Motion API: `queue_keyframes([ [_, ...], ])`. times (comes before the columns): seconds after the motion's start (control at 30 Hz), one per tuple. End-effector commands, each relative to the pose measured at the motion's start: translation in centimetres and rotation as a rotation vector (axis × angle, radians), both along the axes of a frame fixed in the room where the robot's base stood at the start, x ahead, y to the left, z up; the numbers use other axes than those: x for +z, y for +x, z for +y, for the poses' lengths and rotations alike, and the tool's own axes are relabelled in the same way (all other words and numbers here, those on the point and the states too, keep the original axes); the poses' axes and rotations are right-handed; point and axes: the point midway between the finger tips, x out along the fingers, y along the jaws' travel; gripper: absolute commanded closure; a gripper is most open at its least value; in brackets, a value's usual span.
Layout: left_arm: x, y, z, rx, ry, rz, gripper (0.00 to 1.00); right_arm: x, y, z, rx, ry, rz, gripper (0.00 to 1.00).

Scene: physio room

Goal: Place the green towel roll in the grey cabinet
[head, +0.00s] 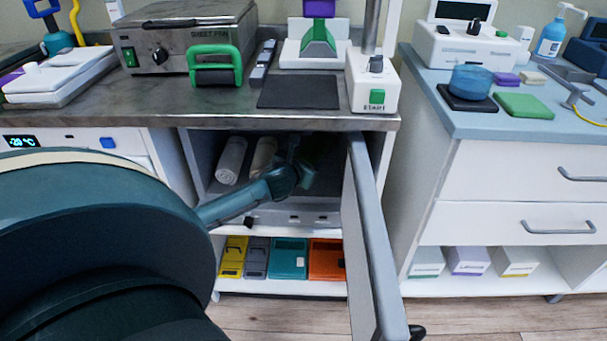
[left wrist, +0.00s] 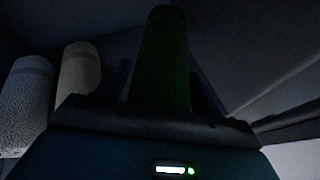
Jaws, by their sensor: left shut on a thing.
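My left arm reaches into the open upper compartment of the grey cabinet (head: 373,240), whose door stands swung out to the right. My left gripper (head: 302,160) is in the shadow inside it, right of a white roll (head: 231,160) and a beige roll (head: 263,158). In the left wrist view the gripper is shut on the dark green towel roll (left wrist: 165,60), which stands up between the fingers. The white roll (left wrist: 27,100) and the beige roll (left wrist: 79,75) are to its left, apart from it. Whether the green roll touches the shelf is too dark to tell. My right gripper is out of view.
The open door borders my arm's space on the right. The worktop (head: 300,121) lies over the compartment. A lower shelf holds yellow, grey, teal and orange boxes (head: 289,258). A white drawer unit (head: 500,190) stands further right.

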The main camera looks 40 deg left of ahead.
Motion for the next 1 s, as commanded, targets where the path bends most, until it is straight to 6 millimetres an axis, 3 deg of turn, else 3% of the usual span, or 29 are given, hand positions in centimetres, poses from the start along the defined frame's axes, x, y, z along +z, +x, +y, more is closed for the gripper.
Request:
queue_keyframes([
  [0.23, -2.7, 0.0, 0.1, 0.002, 0.0, -0.003, 0.63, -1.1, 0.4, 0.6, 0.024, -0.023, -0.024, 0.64],
  [0.4, -4.8, 0.2, 0.2, 0.003, 0.0, -0.005, 0.63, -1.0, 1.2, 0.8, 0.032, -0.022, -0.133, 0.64],
  [0.83, -5.1, 0.3, 0.3, 0.0, 0.004, -0.003, 0.63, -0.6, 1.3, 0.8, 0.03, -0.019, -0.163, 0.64],
  [0.87, -5.0, 0.3, 0.3, 0.0, 0.004, -0.003, 0.32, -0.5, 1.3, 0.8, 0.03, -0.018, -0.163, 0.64],
  [1.0, -5.0, 0.3, 0.3, 0.0, 0.003, -0.002, 0.2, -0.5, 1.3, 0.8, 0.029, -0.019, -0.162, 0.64],
])
